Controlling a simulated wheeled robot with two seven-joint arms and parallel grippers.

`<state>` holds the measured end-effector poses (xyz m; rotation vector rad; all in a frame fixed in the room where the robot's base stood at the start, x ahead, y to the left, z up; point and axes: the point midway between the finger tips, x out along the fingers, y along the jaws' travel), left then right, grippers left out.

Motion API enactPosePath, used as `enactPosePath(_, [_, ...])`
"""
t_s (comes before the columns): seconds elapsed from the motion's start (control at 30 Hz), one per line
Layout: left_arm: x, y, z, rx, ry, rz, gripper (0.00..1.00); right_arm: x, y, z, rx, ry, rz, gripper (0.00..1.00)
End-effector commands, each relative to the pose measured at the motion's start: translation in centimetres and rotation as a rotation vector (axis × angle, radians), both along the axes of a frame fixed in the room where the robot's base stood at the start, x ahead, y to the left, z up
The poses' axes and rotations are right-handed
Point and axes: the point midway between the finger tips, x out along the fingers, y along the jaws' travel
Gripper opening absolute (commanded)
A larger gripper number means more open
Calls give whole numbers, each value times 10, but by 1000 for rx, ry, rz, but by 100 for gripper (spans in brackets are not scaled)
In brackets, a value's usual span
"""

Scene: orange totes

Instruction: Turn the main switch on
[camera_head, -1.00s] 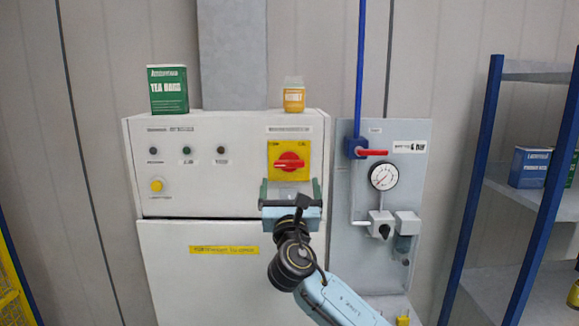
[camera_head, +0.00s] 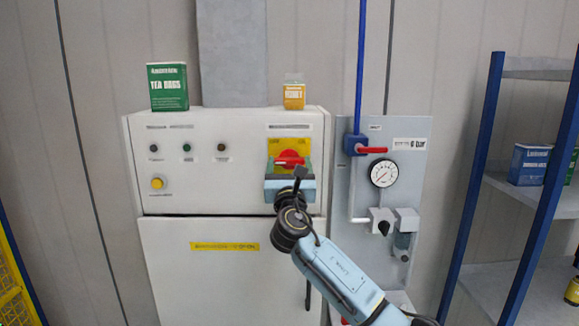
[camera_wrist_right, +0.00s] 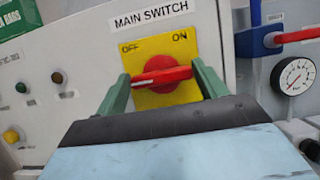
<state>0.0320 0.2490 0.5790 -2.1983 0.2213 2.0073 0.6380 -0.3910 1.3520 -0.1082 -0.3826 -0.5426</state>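The main switch is a red rotary handle (camera_head: 290,157) on a yellow plate (camera_head: 290,144) on the white cabinet's front. In the right wrist view the red handle (camera_wrist_right: 162,74) lies roughly crosswise, below the OFF and ON marks on the yellow plate (camera_wrist_right: 160,48). My right gripper (camera_head: 290,167) is in front of the switch. In the wrist view its green fingers (camera_wrist_right: 162,86) stand wide apart, one at each end of the handle. I cannot tell if they touch it. My left gripper is not in view.
To the right is a grey panel (camera_head: 400,160) with a red-handled valve (camera_head: 370,150) and a gauge (camera_head: 384,173). A blue-post shelf (camera_head: 475,180) stands farther right.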

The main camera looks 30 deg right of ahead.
Motion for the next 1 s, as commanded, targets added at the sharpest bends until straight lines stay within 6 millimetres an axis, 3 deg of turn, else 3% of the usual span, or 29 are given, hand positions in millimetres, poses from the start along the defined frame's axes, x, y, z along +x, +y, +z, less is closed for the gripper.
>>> enactPosePath(0.17, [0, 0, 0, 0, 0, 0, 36, 0, 0, 0, 0, 0, -1, 48])
enactPosePath(0.57, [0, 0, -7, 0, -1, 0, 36, 0, 1, -2, 78, -47, -1, 48])
enactPosePath(1.0, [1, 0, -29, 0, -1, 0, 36, 1, 2, -2, 398, -242, -1, 48])
